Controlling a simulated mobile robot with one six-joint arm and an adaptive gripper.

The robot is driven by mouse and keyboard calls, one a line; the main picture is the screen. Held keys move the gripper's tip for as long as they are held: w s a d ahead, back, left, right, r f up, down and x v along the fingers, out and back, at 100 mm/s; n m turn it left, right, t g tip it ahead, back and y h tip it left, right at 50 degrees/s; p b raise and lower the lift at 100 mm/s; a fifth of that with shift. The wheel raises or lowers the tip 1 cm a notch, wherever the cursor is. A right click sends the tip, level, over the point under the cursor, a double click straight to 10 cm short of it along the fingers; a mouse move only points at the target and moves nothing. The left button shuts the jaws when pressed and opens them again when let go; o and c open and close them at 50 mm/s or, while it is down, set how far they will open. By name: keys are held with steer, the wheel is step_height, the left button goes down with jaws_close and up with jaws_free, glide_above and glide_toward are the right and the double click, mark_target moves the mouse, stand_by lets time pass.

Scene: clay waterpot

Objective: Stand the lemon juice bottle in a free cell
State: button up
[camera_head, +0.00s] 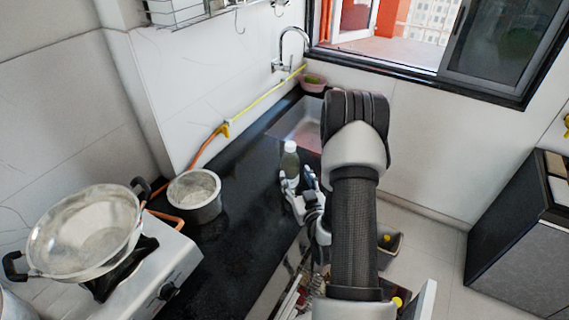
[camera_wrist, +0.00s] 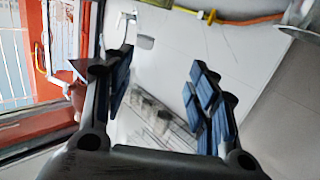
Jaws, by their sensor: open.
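A bottle with a white cap (camera_head: 290,147) and a dull grey-green body stands upright on the black counter, in front of the sink; I take it for the lemon juice bottle. My gripper (camera_head: 297,182) is low beside it, with the fingers at its lower body. In the wrist view my gripper (camera_wrist: 160,95) is open, its blue-padded fingers wide apart. Contact between fingers and bottle cannot be made out. I cannot make out any cells; my arm hides part of the area below.
A steel pot (camera_head: 195,196) stands on the counter to the left, near a wok (camera_head: 85,232) on a stove. The sink (camera_head: 297,125) with its faucet (camera_head: 293,40) lies behind the bottle. An orange-yellow hose (camera_head: 224,128) runs along the wall. The counter between pot and bottle is clear.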

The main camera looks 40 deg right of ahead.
mark_target(292, 151)
steer(key=shift+m+h, duration=0.4)
steer(key=shift+h, duration=0.1)
steer(key=x, duration=0.7)
steer(key=d+x, duration=0.1)
steer(key=x, duration=0.2)
steer(key=shift+d+b, duration=0.2)
steer(key=shift+b, duration=0.15)
steer(key=x, duration=0.2)
steer(key=b+x, duration=0.1)
steer(key=x, duration=0.1)
steer(key=shift+s+d+f, duration=0.1)
steer(key=shift+d, duration=0.2)
steer(key=shift+w+d, duration=0.2)
steer(key=shift+w, duration=0.35)
steer(key=shift+c, duration=0.4)
jaws_close()
